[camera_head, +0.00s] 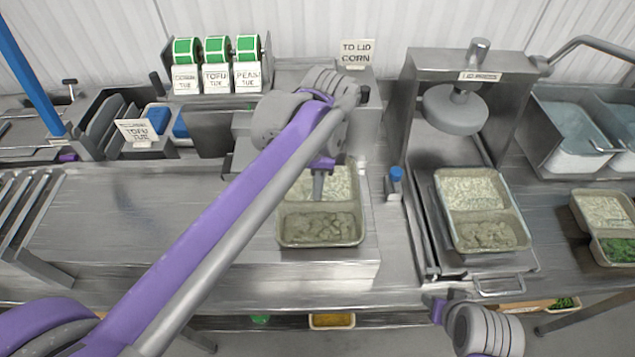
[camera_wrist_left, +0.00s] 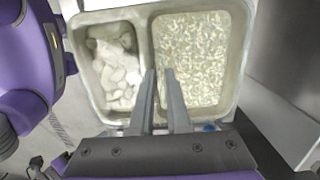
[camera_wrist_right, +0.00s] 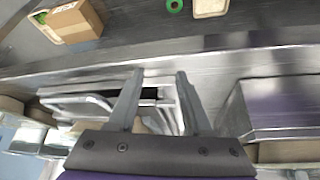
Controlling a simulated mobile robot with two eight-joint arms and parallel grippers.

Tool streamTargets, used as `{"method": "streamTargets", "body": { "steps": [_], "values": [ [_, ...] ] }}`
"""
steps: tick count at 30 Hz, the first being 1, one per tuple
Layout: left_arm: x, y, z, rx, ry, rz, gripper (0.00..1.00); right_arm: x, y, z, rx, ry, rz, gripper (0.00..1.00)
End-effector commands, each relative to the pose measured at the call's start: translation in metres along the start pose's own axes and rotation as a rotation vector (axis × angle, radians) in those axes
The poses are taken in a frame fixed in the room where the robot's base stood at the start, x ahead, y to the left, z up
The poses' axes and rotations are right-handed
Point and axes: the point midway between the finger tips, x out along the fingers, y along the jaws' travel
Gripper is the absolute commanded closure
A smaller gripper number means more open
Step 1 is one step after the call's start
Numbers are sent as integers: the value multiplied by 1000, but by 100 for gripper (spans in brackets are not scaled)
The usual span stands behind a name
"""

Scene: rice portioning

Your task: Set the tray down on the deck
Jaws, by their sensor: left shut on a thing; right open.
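A two-compartment tray (camera_head: 320,243) is over the right part of the steel deck (camera_head: 110,215); one compartment holds pale rice-like grains, the other greyish lumps. My left gripper (camera_head: 318,192) is shut on the tray's middle divider. In the left wrist view the fingers (camera_wrist_left: 162,80) come together at the divider of the tray (camera_wrist_left: 238,75). The tray looks level; I cannot tell whether its underside touches the deck. My right gripper (camera_head: 437,306) is low at the front edge, right of the deck. In the right wrist view its fingers (camera_wrist_right: 160,75) are apart and empty.
A lid press (camera_head: 455,108) stands to the right with another filled tray (camera_head: 484,247) under it. A blue-capped item (camera_head: 396,180) is right of the held tray. Label rolls (camera_head: 217,50) stand behind. The deck's left part is clear.

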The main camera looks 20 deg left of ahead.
Motion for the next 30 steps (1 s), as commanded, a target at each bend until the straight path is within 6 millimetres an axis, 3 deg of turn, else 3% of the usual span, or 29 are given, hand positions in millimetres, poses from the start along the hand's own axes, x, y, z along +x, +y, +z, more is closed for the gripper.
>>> {"method": "streamTargets", "body": {
  "steps": [4, 5, 10, 17, 22, 30],
  "values": [
    [0, 0, 0, 0, 0, 0, 100, 0, 0, 0, 0, 0, 0, 50],
    [-1, 0, 0, 0, 0, 0, 82, 0, 0, 0, 0, 0, 0, 50],
    [0, 0, 0, 0, 0, 0, 51, 0, 0, 0, 0, 0, 0, 50],
    [0, 0, 0, 0, 0, 0, 48, 0, 0, 0, 0, 0, 0, 50],
    [0, 0, 0, 0, 0, 0, 20, 0, 0, 0, 0, 0, 0, 50],
    [0, 0, 0, 0, 0, 0, 20, 0, 0, 0, 0, 0, 0, 50]
  ]
}}
